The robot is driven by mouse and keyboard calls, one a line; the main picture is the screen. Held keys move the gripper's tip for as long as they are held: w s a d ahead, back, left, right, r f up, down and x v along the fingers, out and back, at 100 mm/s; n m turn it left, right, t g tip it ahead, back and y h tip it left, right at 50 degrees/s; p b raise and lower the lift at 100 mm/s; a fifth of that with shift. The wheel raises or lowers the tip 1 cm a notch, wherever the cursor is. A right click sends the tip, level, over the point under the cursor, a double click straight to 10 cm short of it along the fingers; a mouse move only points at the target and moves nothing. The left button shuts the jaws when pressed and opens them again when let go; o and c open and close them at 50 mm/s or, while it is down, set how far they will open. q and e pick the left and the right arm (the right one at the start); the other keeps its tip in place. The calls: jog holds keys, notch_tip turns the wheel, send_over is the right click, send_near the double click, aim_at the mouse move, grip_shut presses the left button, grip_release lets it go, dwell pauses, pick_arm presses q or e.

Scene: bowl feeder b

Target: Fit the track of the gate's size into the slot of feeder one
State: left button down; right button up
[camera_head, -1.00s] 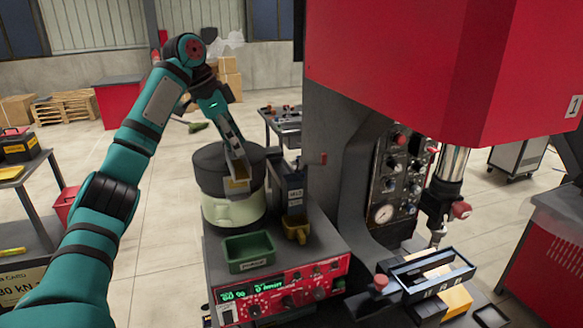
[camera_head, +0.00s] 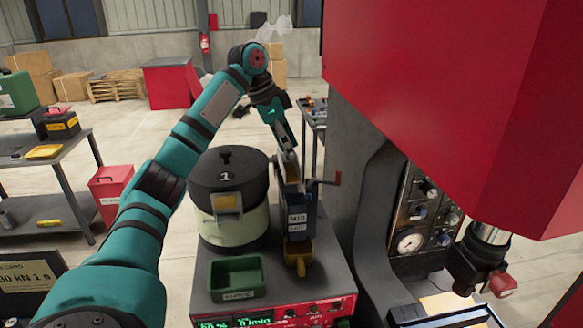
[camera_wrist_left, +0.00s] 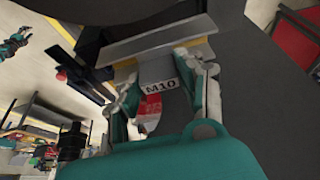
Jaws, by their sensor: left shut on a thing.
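Feeder one is the pale green bowl (camera_head: 245,228) with a black lid marked 1 (camera_head: 228,172). A small yellowish mouth (camera_head: 227,203) is on its front. Beside it on the right stands a dark upright unit (camera_head: 296,200), its label seeming to read M10. My left gripper (camera_head: 287,158) points down at the top of this unit. In the left wrist view, my left gripper (camera_wrist_left: 168,85) is shut on a grey piece labelled M10 (camera_wrist_left: 158,72), likely the track. I cannot tell how far it sits in the unit. My right gripper is not in view.
The large red press (camera_head: 450,120) crowds the right side.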

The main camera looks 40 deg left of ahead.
aim_at(285, 157)
pick_arm(q)
jog(key=shift+s+f, duration=0.15)
jog(key=shift+f, duration=0.65)
jog(key=f, duration=0.1)
jog(key=f+p, duration=0.1)
jog(key=shift+w+f, duration=0.35)
jog(key=shift+f, duration=0.65)
jog(key=c, duration=1.2)
grip_release()
jog(key=shift+f, duration=0.1)
jog(key=o, duration=0.4)
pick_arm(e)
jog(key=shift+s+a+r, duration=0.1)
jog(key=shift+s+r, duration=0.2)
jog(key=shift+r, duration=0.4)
